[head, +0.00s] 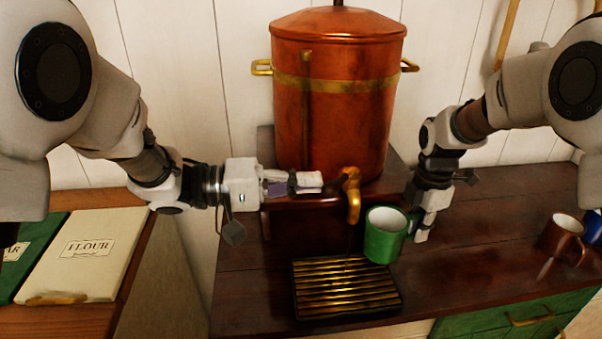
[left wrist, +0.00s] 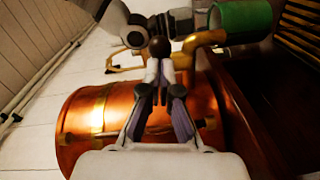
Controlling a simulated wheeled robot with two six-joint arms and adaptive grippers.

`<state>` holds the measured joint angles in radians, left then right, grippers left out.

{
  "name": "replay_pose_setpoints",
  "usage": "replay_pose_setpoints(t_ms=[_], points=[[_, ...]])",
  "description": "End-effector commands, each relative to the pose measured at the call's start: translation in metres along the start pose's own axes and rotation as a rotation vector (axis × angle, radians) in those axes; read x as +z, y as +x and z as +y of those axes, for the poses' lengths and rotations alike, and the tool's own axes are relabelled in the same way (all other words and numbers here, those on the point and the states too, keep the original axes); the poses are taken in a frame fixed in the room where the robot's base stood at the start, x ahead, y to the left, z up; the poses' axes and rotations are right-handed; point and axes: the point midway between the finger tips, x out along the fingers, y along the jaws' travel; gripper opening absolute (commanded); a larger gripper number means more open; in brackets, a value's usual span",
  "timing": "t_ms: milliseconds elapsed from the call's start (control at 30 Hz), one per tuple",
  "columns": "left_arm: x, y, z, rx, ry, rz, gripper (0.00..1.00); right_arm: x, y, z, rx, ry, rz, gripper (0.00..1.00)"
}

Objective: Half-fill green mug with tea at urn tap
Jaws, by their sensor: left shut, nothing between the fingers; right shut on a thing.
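The copper urn (head: 335,125) stands at the back with its brass tap (head: 352,198) at the front; the tap also shows in the left wrist view (left wrist: 205,40). A thin dark streak runs below the spout; I cannot tell whether it is tea. My left gripper (head: 318,181) is shut and empty, its tips close to the tap. In the left wrist view a dark knob (left wrist: 159,47) shows at these tips; contact is unclear. My right gripper (head: 414,228) is shut on the green mug (head: 382,245), slightly tilted, right of the spout. Its pale inside shows, but no clear tea level.
A slatted drip tray (head: 345,288) lies below the tap. A brown mug (head: 563,238) and a blue mug (head: 592,226) stand at the far right. The counter right of the tray is clear.

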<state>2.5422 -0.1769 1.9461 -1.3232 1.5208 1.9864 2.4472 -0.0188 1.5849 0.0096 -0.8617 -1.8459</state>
Motion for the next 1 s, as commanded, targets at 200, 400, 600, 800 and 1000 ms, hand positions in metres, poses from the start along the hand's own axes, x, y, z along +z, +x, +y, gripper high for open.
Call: replay_pose_setpoints(t_ms=[200, 400, 600, 800, 1000], points=[[0.014, 0.007, 0.003, -0.001, 0.002, -0.001, 0.00, 0.000, 0.000, 0.000, 0.001, 0.000, 0.000, 0.00], [0.021, 0.012, 0.005, -0.001, 0.001, 0.000, 0.00, 0.000, 0.000, 0.000, 0.001, 0.000, 0.000, 0.00], [0.025, 0.015, 0.006, -0.001, 0.002, 0.000, 0.00, 0.000, 0.000, 0.000, 0.001, 0.000, 0.000, 0.00], [0.026, 0.015, 0.006, 0.000, 0.001, 0.000, 0.00, 0.000, 0.000, 0.000, 0.001, 0.000, 0.000, 0.00], [0.026, 0.015, 0.006, 0.000, 0.001, 0.000, 0.00, 0.000, 0.000, 0.000, 0.001, 0.000, 0.000, 0.00]])
